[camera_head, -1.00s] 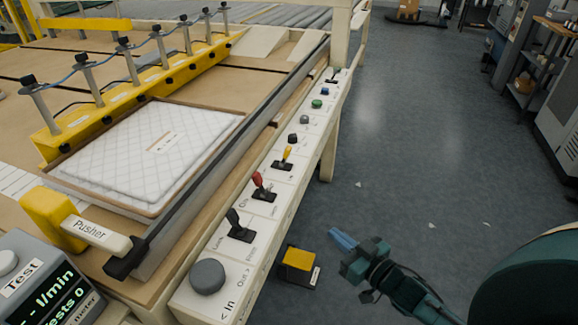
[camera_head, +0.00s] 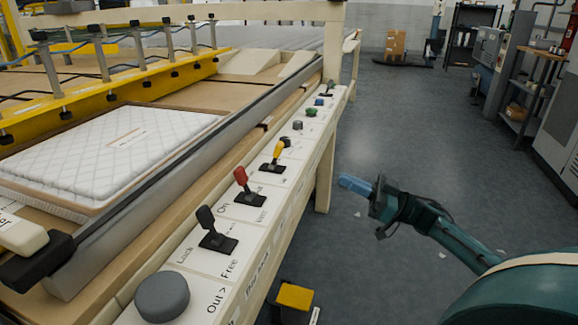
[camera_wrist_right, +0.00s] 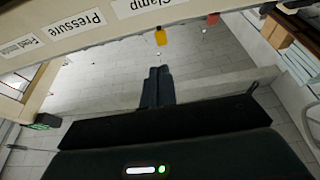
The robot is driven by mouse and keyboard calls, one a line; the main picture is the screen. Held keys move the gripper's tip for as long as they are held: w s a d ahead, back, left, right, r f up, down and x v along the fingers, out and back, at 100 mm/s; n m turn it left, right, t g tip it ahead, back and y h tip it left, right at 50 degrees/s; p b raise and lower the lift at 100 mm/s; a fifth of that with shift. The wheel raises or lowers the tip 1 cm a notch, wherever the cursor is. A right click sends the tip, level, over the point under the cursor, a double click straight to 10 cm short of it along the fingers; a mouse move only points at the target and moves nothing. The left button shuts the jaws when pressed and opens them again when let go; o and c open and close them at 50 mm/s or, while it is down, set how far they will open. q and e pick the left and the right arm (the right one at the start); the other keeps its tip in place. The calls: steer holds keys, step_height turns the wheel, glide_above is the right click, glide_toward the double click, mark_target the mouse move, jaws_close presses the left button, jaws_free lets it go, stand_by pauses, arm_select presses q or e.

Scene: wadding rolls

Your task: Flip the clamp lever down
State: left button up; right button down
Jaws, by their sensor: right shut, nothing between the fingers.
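The control panel (camera_head: 262,210) runs along the machine's side. It carries a black lever (camera_head: 206,218), a red lever (camera_head: 241,178) and a yellow lever (camera_head: 277,152), all sticking up from dark bases. I cannot tell in the head view which one is labelled clamp. In the right wrist view a "Clamp" label (camera_wrist_right: 147,6) shows on the pale panel at the top. My right gripper (camera_head: 354,184) is shut and empty, right of the panel and apart from it, fingers pointing left. Its closed fingers also show in the right wrist view (camera_wrist_right: 158,84). My left gripper is out of view.
A grey round button (camera_head: 163,296) sits at the panel's near end. A yellow-topped box (camera_head: 295,297) stands on the floor beside the panel. A quilted white pad (camera_head: 120,145) lies on the machine bed. The floor right of the panel is mostly open.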

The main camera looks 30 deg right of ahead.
mark_target(276, 156)
steer(key=shift+a, duration=0.1)
steer(key=b+x, duration=0.1)
steer(key=x, duration=1.2)
steer(key=shift+w+a+r+b, duration=0.15)
steer(key=shift+w+b, duration=0.2)
steer(key=shift+w, duration=0.05)
arm_select(q)
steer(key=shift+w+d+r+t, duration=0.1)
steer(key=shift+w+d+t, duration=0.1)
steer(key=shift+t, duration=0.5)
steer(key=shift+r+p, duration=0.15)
steer(key=shift+p, duration=0.2)
arm_select(e)
steer(key=shift+r, duration=0.1)
